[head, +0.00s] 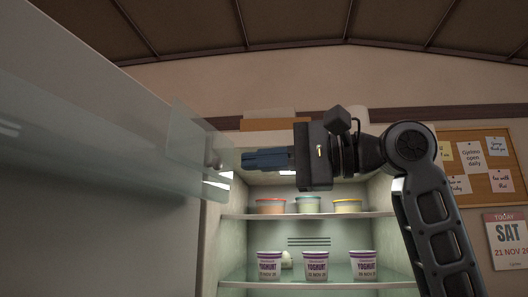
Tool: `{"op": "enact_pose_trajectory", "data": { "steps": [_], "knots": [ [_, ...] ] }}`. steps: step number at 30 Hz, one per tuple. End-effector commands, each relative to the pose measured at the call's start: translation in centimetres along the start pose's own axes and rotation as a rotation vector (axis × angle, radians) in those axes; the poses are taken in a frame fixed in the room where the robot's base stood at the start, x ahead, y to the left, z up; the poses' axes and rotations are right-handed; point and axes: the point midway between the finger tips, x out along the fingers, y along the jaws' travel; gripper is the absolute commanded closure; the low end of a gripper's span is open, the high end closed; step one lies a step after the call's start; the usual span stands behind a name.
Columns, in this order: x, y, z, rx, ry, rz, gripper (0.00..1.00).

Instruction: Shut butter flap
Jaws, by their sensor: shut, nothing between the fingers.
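The butter flap (190,130) is a see-through, frosted panel on the inner side of the open fridge door (60,230), at the left in the head view. It stands out from the door, and a small pale knob (211,161) shows near its right part. My gripper (246,160) is shut and empty, with its blue fingers pointing left. The fingertips are close to the right edge of the flap. I cannot tell whether they touch it.
The fridge interior is open behind and below my gripper. Its upper shelf (290,215) holds tubs, and its lower shelf (310,285) holds yoghurt cups (316,265) and a pale, egg-like thing. A cork board (480,160) and a calendar (507,240) hang on the right wall.

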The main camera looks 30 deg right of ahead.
Motion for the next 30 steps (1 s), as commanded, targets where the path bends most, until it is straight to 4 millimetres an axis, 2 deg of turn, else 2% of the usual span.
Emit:
{"op": "enact_pose_trajectory", "data": {
  "steps": [1, 18, 24, 30],
  "knots": [
    [0.1, -0.2, -0.3, 0.003, 0.0, -0.001, 1.0],
    [-8.5, -0.2, -0.2, -0.001, 0.003, -0.002, 1.0],
    [-9.9, -0.3, -0.2, 0.0, 0.001, -0.002, 1.0],
    [-10.0, -0.3, -0.2, 0.0, 0.001, -0.001, 1.0]
  ]
}}
